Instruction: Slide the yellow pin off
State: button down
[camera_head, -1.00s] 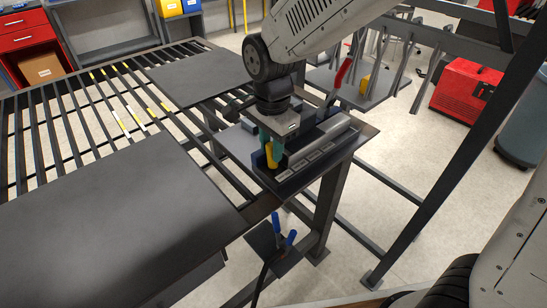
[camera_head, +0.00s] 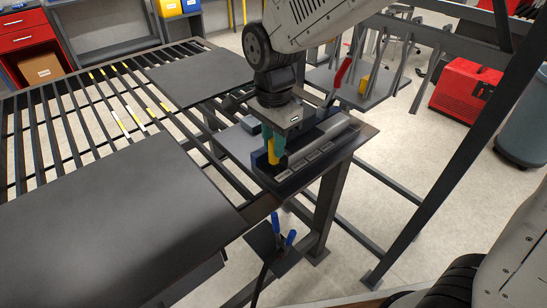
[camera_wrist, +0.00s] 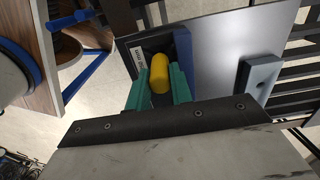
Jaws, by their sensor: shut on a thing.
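The yellow pin (camera_wrist: 160,73) is a short rounded cylinder. In the wrist view it sits between the two green fingers of my gripper (camera_wrist: 159,88), which are shut on it. In the head view the yellow pin (camera_head: 274,151) shows under my wrist, between the green fingertips (camera_head: 273,145), at the left end of the dark fixture on the bench corner. A dark blue block (camera_wrist: 184,60) stands close beside the right finger in the wrist view. The pin's far end and what it sits on are hidden.
A grey cylinder (camera_head: 325,138) lies along the fixture to the right. A red-handled tool (camera_head: 342,72) stands behind. A grey block (camera_wrist: 260,76) lies on the plate. Blue-handled pliers (camera_head: 291,238) hang below the bench edge. The dark plate (camera_head: 110,225) at left is clear.

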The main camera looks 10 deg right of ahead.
jog(key=shift+r, duration=1.7)
jog(key=shift+a, duration=0.1)
